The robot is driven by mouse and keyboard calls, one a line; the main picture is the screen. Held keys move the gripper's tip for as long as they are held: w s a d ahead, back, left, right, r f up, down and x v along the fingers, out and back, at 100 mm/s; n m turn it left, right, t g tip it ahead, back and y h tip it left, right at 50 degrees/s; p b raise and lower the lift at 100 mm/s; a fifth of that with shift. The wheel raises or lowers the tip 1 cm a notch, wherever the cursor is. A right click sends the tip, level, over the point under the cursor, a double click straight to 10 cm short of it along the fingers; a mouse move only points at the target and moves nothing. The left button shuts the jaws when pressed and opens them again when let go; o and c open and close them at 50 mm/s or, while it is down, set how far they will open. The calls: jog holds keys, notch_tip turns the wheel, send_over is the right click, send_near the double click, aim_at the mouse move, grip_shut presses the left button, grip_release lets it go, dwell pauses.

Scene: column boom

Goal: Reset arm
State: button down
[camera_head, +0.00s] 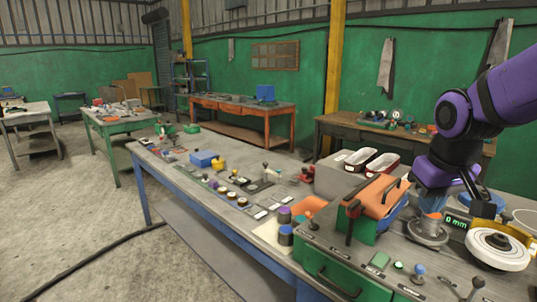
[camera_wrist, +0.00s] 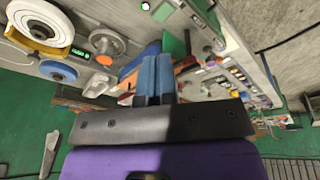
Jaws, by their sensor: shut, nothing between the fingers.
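My purple arm (camera_head: 510,88) comes in from the right in the head view and bends down over the near end of the long workbench (camera_head: 165,170). My gripper (camera_head: 430,208) hangs there pointing down, beside the green and orange box (camera_head: 382,198). In the wrist view, my gripper's (camera_wrist: 155,60) two blue fingers lie side by side, shut with nothing between them. The fingers overlap a round grey metal piece (camera_head: 428,232) in the head view; whether they touch it I cannot tell.
A white-rimmed wheel (camera_head: 498,248) and a lit "0 mm" readout (camera_head: 457,223) stand close to the right of my gripper. A green cabinet with a handle (camera_head: 325,278) is at the front. Small knobs and blocks cover the bench. Concrete floor (camera_head: 75,215) is open at left.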

jog(key=s+r+t, duration=0.1)
jog(key=s+r, duration=0.2)
jog(key=s, duration=0.4)
jog(key=s+r+m+t, duration=0.1)
jog(key=s+r, duration=0.2)
jog(key=s, duration=0.4)
jog(key=shift+d, duration=0.1)
dwell(1.5)
